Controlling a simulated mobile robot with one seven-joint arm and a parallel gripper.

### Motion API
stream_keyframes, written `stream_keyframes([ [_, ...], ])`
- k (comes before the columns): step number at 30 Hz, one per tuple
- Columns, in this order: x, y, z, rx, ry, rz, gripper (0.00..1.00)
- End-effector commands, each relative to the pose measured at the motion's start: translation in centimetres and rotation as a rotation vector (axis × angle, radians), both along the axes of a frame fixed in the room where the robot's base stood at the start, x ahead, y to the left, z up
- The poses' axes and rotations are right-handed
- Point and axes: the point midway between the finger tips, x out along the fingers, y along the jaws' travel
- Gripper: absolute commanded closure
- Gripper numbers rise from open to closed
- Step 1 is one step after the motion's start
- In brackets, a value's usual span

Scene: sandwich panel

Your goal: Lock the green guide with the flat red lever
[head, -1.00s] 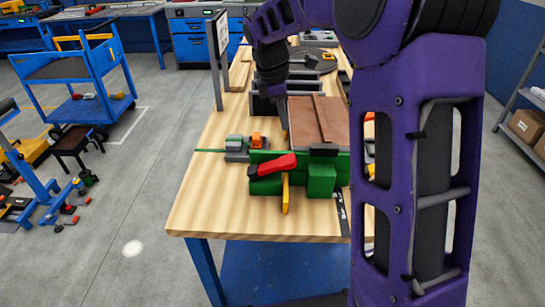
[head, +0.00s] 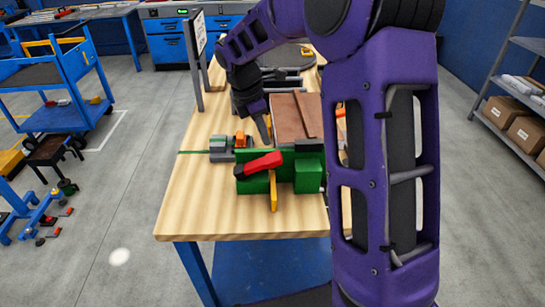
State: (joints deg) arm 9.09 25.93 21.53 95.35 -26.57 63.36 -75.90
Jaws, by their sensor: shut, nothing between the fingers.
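The green guide (head: 308,173) stands near the front of the wooden workbench. The flat red lever (head: 263,162) lies across its left part, tilted, with its right end higher than its left. A yellow strip (head: 274,192) hangs upright on the guide's front, below the lever. My gripper (head: 267,140) points down just behind the guide, close above and behind the lever. It is shut and holds nothing. I cannot tell whether its tip touches anything. My purple arm hides the right end of the guide.
A brown panel (head: 288,122) lies behind the guide, close to my gripper. A small grey and orange fixture (head: 222,149) sits left of the guide. The workbench (head: 190,205) is clear at its front left. An upright sign (head: 197,45) stands on the bench's left edge.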

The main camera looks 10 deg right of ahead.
Motion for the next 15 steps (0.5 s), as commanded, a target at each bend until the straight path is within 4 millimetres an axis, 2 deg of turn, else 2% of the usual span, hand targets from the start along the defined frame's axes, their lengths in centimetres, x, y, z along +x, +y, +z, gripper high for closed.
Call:
stream_keyframes([
  [8,0.1,-0.9,-4.1,0.001,0.000,-0.002,1.00],
  [15,0.2,-1.2,-4.9,0.000,-0.001,-0.001,1.00],
])
